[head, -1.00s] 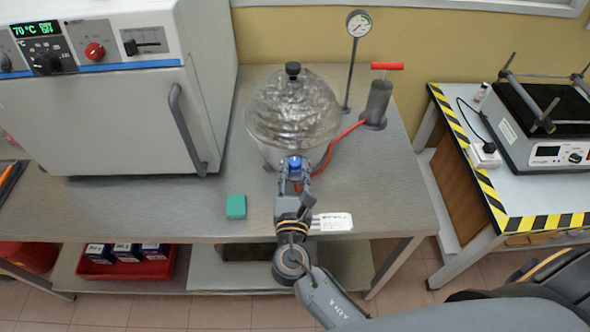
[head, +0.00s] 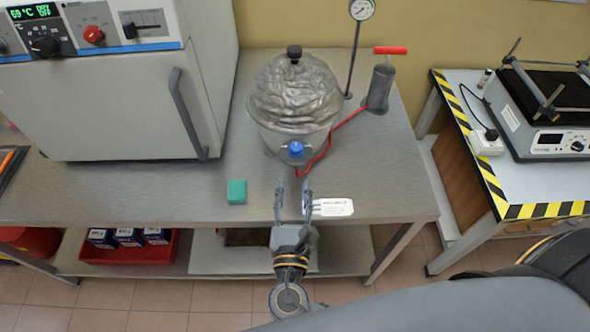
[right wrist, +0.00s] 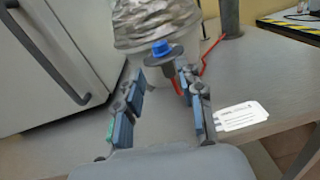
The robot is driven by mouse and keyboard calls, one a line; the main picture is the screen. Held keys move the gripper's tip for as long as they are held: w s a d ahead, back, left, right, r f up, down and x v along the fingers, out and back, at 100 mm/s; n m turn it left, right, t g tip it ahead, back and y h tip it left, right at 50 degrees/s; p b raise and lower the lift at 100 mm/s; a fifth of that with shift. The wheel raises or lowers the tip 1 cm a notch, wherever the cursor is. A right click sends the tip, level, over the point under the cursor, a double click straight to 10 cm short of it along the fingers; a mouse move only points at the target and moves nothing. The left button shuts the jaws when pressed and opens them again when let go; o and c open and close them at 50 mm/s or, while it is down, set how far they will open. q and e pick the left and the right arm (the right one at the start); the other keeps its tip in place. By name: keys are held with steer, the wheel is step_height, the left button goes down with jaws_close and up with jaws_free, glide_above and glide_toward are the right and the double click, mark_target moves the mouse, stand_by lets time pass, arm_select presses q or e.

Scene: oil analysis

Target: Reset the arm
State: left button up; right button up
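My right gripper (head: 293,200) is open and empty above the front of the table, a short way in front of the blue knob (head: 296,148). In the right wrist view its two fingers (right wrist: 160,122) stand apart, with the blue knob (right wrist: 161,48) beyond them, not touched. The knob sits on the front of a domed vessel (head: 294,95) with a crinkled silvery cover. My left gripper is not in view.
An oven (head: 100,100) stands on the left. A green block (head: 237,192) and a white label card (head: 334,207) lie on the steel table (head: 120,195). A red-handled pump (head: 381,85) and a gauge (head: 361,10) stand at the back right. A striped side table (head: 560,209) is further right.

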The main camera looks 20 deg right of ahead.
steer(key=shift+v, duration=1.1)
steer(key=shift+w, duration=0.1)
